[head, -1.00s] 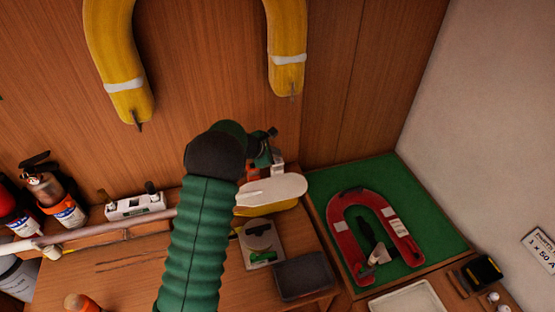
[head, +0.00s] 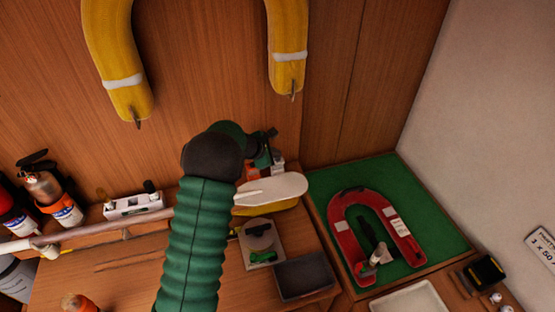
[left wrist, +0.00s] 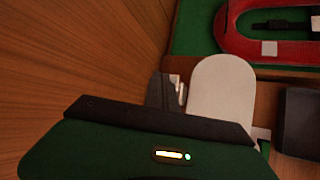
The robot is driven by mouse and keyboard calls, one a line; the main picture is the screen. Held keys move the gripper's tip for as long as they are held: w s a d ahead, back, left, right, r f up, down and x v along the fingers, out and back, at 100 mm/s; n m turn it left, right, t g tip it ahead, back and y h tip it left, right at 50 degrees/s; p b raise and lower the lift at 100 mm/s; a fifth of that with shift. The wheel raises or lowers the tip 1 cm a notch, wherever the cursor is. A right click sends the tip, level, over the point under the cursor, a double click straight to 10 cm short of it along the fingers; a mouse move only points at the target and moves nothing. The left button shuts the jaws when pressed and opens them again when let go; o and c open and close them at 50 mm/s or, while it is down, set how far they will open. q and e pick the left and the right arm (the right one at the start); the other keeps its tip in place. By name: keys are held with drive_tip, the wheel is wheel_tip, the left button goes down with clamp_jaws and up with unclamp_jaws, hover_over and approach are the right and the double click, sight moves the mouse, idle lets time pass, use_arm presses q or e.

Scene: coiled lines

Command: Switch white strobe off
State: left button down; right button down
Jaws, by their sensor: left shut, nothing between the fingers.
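A pale white, round-ended piece (head: 272,188) with yellow beneath it lies at the back of the wooden bench, and it also shows in the left wrist view (left wrist: 222,95). It may be the white strobe; I cannot tell for sure, and no switch on it is clear. My left gripper (head: 266,150) is just behind it, near the back wall, shut and empty. Its dark fingers (left wrist: 167,90) show beside the white piece in the left wrist view; contact is unclear. A small orange and white part (head: 277,168) sits below the gripper, partly hidden. My right gripper is out of view.
A red horseshoe buoy (head: 345,230) lies on a green mat (head: 440,225) at the right. A white plate with a green item (head: 262,243) and a dark tray (head: 304,277) are in front. Fire extinguishers (head: 50,190) stand left.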

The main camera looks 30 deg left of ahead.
sight(276, 161)
use_arm(q)
drive_tip(key=shift+f, duration=0.2)
idle(0.3)
drive_tip(key=shift+r, duration=0.7)
wheel_tip(276, 161, up, 6)
drive_tip(key=p, duration=0.5)
